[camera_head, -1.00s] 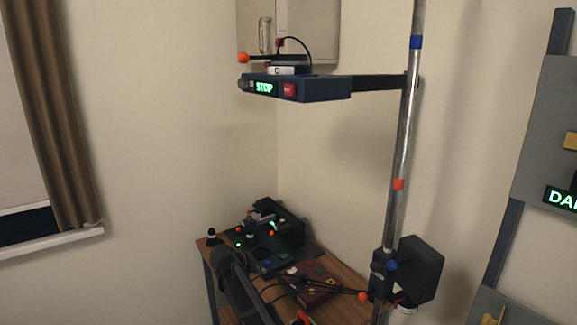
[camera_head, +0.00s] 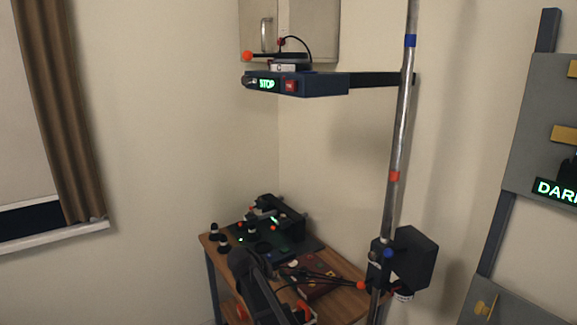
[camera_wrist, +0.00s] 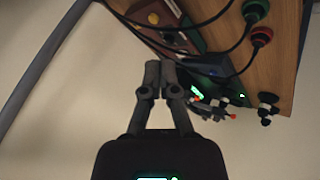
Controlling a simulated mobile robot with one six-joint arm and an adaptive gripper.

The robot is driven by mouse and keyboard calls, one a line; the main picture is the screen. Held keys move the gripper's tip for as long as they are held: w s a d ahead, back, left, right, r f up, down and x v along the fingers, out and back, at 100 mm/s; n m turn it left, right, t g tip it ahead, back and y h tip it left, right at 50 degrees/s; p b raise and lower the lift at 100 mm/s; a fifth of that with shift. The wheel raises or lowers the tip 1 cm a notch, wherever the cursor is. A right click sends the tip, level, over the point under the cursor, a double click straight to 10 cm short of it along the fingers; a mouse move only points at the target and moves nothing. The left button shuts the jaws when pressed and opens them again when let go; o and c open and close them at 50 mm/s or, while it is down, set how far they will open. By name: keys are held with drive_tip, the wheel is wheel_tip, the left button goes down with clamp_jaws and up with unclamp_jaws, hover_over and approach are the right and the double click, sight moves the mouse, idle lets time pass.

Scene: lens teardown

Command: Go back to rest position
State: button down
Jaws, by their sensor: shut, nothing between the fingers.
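My gripper (camera_wrist: 160,80) points up the wrist view with its two dark fingers together at the tips and nothing between them. It hangs apart from the wooden bench (camera_wrist: 277,76), which fills the upper right of that view. In the head view, my dark arm crosses the front left of the same bench (camera_head: 347,301); I cannot make out the fingertips there. My arm hides part of the bench top.
Dark equipment (camera_head: 291,222), small black-and-white pieces (camera_head: 214,240) and cables crowd the bench. A metal pole (camera_head: 400,130) rises beside it, carrying a black box (camera_head: 415,258) and a console reading STOP (camera_head: 325,84). A grey panel (camera_head: 545,125) stands right. Open floor space is not clearly visible.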

drive_tip(key=s+d+f+g+y+b, duration=0.2)
drive_tip(key=s+d+f+y, duration=0.1)
drive_tip(key=s+d, duration=0.7)
drive_tip(key=s+d+f+g+y+b, duration=0.2)
drive_tip(key=s+d+f, duration=0.4)
drive_tip(key=s+d, duration=0.5)
drive_tip(key=shift+s+d+f+g+y+b, duration=0.25)
drive_tip(key=shift+s+g+y, duration=0.35)
drive_tip(key=shift+s, duration=0.45)
